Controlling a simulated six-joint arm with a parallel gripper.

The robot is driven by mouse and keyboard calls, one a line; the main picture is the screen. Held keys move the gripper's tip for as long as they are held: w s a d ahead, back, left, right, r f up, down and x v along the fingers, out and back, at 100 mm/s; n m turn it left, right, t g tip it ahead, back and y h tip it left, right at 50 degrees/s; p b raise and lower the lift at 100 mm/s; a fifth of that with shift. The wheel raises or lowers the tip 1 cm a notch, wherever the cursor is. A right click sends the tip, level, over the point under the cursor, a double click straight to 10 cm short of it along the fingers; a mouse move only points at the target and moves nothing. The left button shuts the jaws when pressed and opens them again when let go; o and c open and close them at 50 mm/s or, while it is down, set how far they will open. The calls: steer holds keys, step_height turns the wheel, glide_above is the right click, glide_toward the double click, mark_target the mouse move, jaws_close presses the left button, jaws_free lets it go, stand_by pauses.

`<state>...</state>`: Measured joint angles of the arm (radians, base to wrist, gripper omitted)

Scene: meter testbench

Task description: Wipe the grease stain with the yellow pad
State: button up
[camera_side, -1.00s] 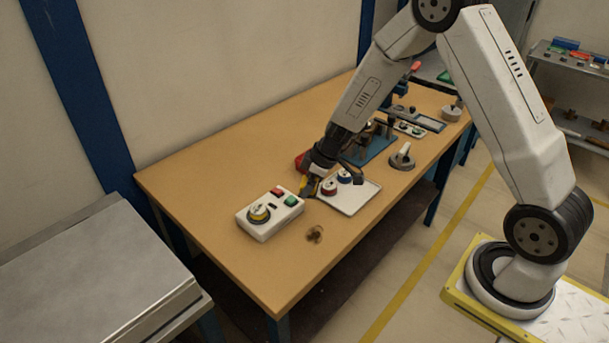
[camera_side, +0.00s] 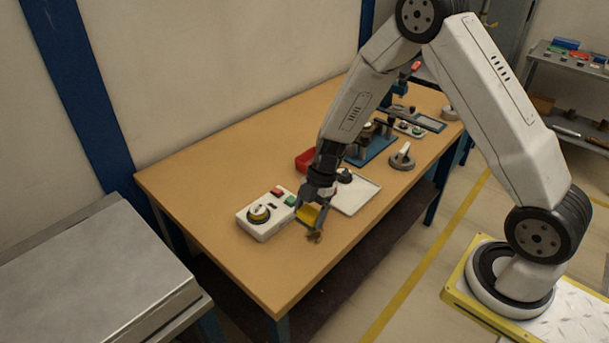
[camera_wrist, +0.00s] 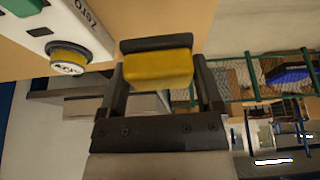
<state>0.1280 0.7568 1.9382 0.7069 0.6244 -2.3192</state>
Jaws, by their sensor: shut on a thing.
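My gripper (camera_side: 311,215) is shut on the yellow pad (camera_side: 308,214), low over the table's front part. In the wrist view the yellow pad (camera_wrist: 158,68) sits between the two dark fingers, with a dark backing along one side. The brown grease stain (camera_side: 315,237) is on the wooden tabletop just below the gripper and is partly covered by it. I cannot tell whether the pad touches the table. The stain cannot be made out in the wrist view.
A white control box (camera_side: 268,214) with a yellow-and-black knob and red and green buttons stands just left of the gripper. A white tray (camera_side: 357,194) lies behind it to the right, a red object (camera_side: 305,160) farther back. The table's front edge is close.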

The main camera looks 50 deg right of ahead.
mark_target(306, 244)
steer(key=shift+f, duration=0.1)
steer(key=shift+f, duration=3.1)
steer(key=shift+d+f, duration=0.25)
steer(key=shift+f, duration=0.55)
steer(key=shift+c, duration=0.5)
steer(key=shift+d+f, duration=0.1)
steer(key=shift+d, duration=2.9)
steer(key=shift+w+a, duration=0.1)
steer(key=shift+a, duration=3.15)
steer(key=shift+d, duration=3.55)
steer(key=shift+a, duration=3.65)
steer(key=shift+d+r, duration=0.1)
steer(key=shift+r, duration=4)
